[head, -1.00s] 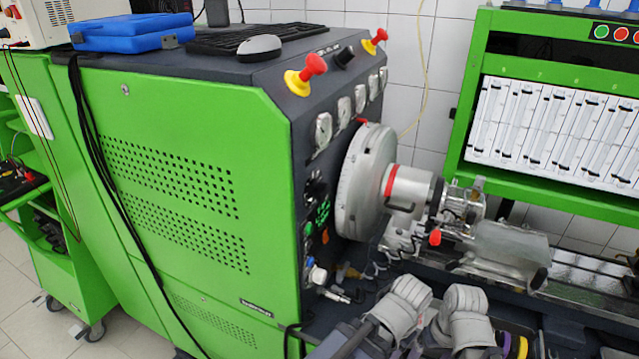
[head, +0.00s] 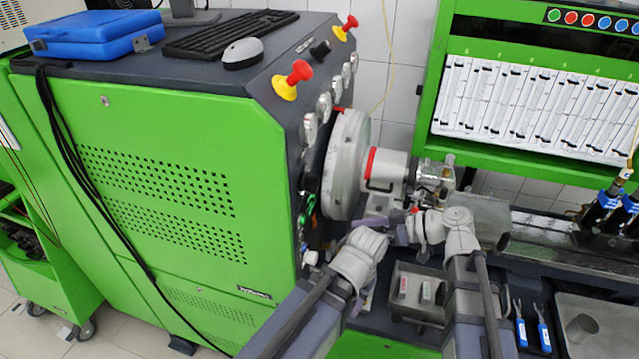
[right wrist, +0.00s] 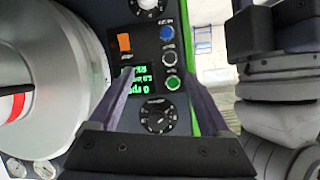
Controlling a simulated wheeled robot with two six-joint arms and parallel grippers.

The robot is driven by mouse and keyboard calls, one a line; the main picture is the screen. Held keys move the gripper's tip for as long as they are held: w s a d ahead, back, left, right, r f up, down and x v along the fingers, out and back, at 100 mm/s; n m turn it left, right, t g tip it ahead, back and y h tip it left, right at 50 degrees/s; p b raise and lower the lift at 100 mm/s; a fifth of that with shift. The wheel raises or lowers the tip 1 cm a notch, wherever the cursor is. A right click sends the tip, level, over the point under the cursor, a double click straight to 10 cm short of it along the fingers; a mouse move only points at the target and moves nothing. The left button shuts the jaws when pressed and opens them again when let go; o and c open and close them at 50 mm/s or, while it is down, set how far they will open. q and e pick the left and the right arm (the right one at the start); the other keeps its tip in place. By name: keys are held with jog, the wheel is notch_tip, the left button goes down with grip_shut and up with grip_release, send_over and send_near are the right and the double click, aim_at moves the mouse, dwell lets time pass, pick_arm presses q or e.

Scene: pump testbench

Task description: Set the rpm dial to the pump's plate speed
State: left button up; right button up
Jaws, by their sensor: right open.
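The black rpm dial (right wrist: 158,115) sits on the dark control panel in the right wrist view, below a small green-lit display (right wrist: 143,78) that seems to read 0 rpm. My right gripper (right wrist: 157,75) is open and empty. Its two fingers point at the panel, one on each side of the dial in the picture; I cannot tell the gap in depth. In the head view my right gripper (head: 400,232) is partly hidden among the arms. The metal pump (head: 433,175) is mounted right of the big flywheel disc; no speed plate is readable. My left gripper's jaws are not distinguishable.
The silver flywheel disc (head: 345,165) stands close beside the panel. A blue button (right wrist: 166,33) and a green button (right wrist: 173,83) are near the dial. A grey tray (head: 402,290) lies below the pump. My left arm is close to the right gripper.

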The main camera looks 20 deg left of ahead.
aim_at(311, 184)
notch_tip(311, 184, up, 9)
jog(key=w+a+n+y, duration=0.2)
jog(key=w+n+y, duration=0.1)
jog(key=n+y, duration=0.15)
jog(key=a, duration=0.7)
jog(key=shift+a+t, duration=0.3)
jog(key=shift+a, duration=0.1)
jog(key=shift+r, duration=0.1)
grip_shut()
